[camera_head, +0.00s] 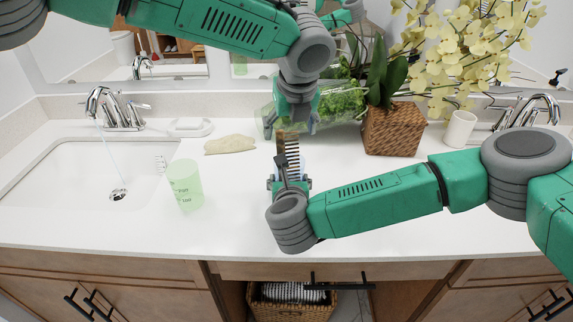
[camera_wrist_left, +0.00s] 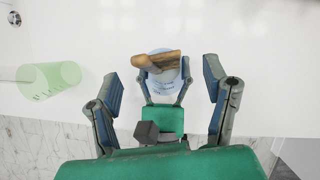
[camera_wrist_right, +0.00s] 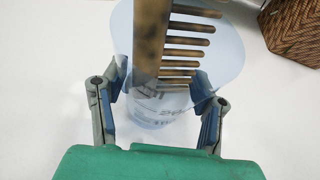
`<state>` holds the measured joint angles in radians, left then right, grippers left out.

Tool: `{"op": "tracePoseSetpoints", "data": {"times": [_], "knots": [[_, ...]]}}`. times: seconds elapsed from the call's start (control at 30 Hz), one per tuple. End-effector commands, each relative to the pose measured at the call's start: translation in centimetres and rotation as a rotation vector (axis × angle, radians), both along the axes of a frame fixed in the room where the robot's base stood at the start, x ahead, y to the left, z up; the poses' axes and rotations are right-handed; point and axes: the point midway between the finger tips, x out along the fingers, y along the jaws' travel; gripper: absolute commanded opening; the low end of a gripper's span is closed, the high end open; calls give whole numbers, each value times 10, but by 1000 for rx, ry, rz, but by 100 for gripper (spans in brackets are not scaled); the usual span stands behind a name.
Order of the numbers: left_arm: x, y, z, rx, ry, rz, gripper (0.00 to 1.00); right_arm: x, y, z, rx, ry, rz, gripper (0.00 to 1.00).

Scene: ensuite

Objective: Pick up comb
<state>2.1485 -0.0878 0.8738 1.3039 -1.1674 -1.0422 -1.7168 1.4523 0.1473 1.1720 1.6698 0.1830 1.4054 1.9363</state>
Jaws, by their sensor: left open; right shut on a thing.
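The comb (camera_head: 291,150) is brown with wide teeth and stands in a clear bluish cup (camera_head: 303,166). Its spine and teeth show close up in the right wrist view (camera_wrist_right: 152,40), with the cup (camera_wrist_right: 220,50) around it. My right gripper (camera_head: 289,181) is shut on the cup, one finger on each side. My left gripper (camera_head: 290,126) is open and empty, pointing down just above the comb's top. In the left wrist view the comb (camera_wrist_left: 157,62) appears from above, between the open left fingers and apart from them.
A green cup (camera_head: 185,188) stands beside the left sink (camera_head: 60,185), whose tap runs. A beige cloth (camera_head: 230,145) lies behind. A wicker planter (camera_head: 393,129) with plants and a white cup (camera_head: 459,130) stand at the back right. The front centre counter is clear.

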Motion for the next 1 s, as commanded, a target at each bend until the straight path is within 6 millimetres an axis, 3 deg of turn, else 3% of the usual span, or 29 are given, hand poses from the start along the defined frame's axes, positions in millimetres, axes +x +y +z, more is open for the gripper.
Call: {"op": "tracePoseSetpoints", "data": {"times": [0.4,0.73,0.87,1.0], "knots": [[13,5,-47,-3,2,1,69,0,0,-1,-1,1,-1,21],[16,6,-53,-3,-1,1,69,-1,0,-1,-1,1,-1,21],[16,5,-53,-3,0,1,24,0,-1,-1,-1,1,-1,21],[16,5,-53,-2,0,0,24,0,-1,-1,-1,1,-1,21]]}}
